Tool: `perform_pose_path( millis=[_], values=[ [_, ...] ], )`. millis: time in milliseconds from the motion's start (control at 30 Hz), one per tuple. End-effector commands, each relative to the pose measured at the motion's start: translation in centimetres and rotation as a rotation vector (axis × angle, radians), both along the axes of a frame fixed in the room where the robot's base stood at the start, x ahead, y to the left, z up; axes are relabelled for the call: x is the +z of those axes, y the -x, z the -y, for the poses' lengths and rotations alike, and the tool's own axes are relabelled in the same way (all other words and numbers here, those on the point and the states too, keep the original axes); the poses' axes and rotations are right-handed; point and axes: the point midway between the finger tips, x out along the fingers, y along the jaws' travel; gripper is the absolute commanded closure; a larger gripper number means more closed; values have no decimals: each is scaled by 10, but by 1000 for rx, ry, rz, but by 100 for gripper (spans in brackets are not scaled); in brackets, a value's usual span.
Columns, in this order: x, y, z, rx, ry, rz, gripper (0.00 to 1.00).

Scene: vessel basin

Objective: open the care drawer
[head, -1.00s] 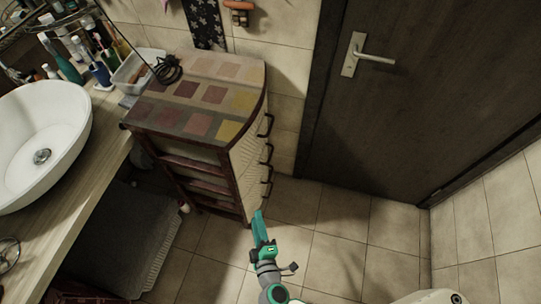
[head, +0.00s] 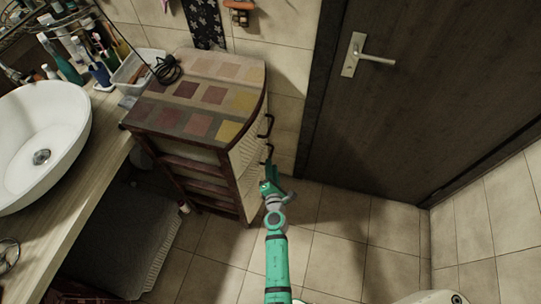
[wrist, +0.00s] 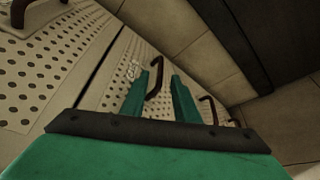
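A small drawer cabinet (head: 190,125) with a patchwork top stands against the wall. Its pale drawer fronts and dark handles are on its right side in the head view. I cannot tell by any mark which drawer is the care drawer. My green gripper (head: 269,172) is at the drawer fronts, beside the handles, and hides the lower ones. In the wrist view the two fingers of my gripper (wrist: 161,78) are apart, with a dark curved handle (wrist: 156,72) between or just beyond their tips. Contact cannot be told. The drawer front (wrist: 115,75) looks closed.
A dark door (head: 430,90) with a lever handle is to the right of the cabinet. The counter with the white basin (head: 45,140) is on the left. Tiled floor (head: 340,235) in front of the drawers is clear. Other drawer handles (wrist: 209,108) lie nearby.

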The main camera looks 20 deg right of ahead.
Motion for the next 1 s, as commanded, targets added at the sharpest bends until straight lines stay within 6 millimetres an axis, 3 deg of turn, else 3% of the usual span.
perform_pose_path(
  millis=[600, 1000],
  values=[
    [-12, -53, 14, -1, -4, 0, 72],
    [-17, -69, 18, -1, -3, -1, 72]
  ],
)
